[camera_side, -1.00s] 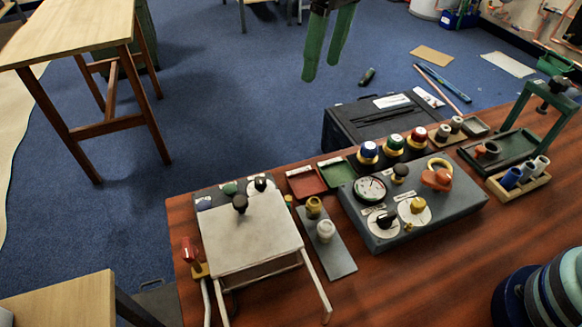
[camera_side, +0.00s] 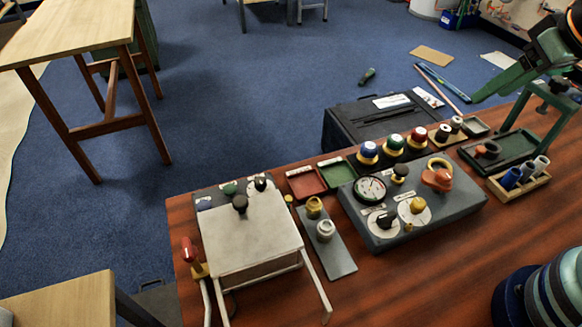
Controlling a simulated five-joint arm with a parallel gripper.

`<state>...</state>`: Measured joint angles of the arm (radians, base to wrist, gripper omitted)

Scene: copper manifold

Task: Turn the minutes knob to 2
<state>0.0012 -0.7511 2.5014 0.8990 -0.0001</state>
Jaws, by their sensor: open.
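A grey control box (camera_side: 440,221) sits on the red-brown bench. On its top are a black knob on a white dial (camera_side: 384,220) and a yellow knob on a second white dial (camera_side: 416,206). The dial markings are too small to read, so I cannot tell which is the minutes knob or where each points. My gripper (camera_side: 480,96) is at the upper right with its green fingers pointing left. It is open, in the air, well apart from both knobs. Its fingers overlap in this view.
The box also bears a round gauge (camera_side: 370,189) and an orange valve handle (camera_side: 437,177). Blue, green and red knobs (camera_side: 394,143) stand behind it. A green press frame (camera_side: 545,110) stands at the right. A white-topped stand (camera_side: 250,235) is left. Bare bench lies in front.

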